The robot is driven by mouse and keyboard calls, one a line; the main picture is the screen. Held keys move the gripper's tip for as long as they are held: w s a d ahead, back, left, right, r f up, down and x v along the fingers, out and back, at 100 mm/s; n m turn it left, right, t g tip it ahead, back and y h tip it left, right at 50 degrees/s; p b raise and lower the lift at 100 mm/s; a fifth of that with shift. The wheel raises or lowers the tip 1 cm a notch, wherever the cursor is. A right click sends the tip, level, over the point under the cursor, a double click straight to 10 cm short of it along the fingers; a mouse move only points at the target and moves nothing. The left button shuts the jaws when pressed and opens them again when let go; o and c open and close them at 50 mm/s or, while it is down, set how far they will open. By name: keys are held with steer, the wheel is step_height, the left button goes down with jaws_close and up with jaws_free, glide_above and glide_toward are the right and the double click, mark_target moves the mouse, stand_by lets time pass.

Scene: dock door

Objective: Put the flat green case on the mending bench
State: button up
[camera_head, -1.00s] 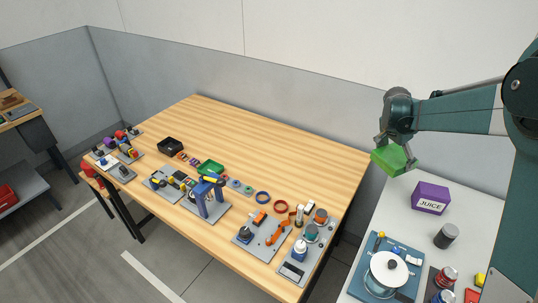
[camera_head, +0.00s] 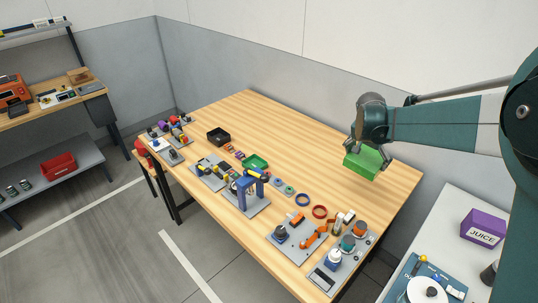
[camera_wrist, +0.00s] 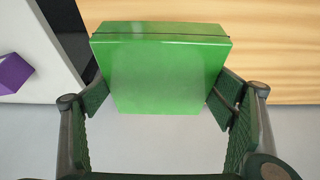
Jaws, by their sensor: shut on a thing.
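The flat green case (camera_head: 364,163) is held in my gripper (camera_head: 369,156), over the right part of the wooden-topped table. In the wrist view the green case (camera_wrist: 165,70) sits between the two fingers, with a dark seam near its far edge. My gripper is shut on it. A wooden-topped table (camera_head: 305,135) fills the middle of the head view. Another bench (camera_head: 75,97) with a wooden top and dark legs stands at the far left, partly cut off. I cannot tell from labels which one is the mending bench.
Boards with parts, a blue stand (camera_head: 247,190), a green tray (camera_head: 256,161) and a black tray (camera_head: 218,136) line the table's near side. Its back half is clear. An orange device (camera_head: 12,90) stands on the left bench. A purple juice box (camera_head: 482,226) is on the white surface at right.

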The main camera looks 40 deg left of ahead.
steer(key=f, duration=0.4)
steer(key=shift+s+a+f, duration=0.2)
steer(key=shift+a+f, duration=0.05)
steer(key=shift+a, duration=0.05)
steer(key=shift+f, duration=0.6)
glide_above(357, 190)
steer(key=s, duration=0.2)
steer(key=shift+w+a+f, duration=0.1)
steer(key=shift+w+f, duration=0.05)
steer(key=shift+f, duration=1.4)
steer(key=shift+w+f, duration=0.1)
steer(key=shift+f, duration=1.45)
steer(key=shift+f, duration=0.1)
steer(key=shift+f+b, duration=0.4)
steer(key=shift+f, duration=1.35)
steer(key=shift+f, duration=0.15)
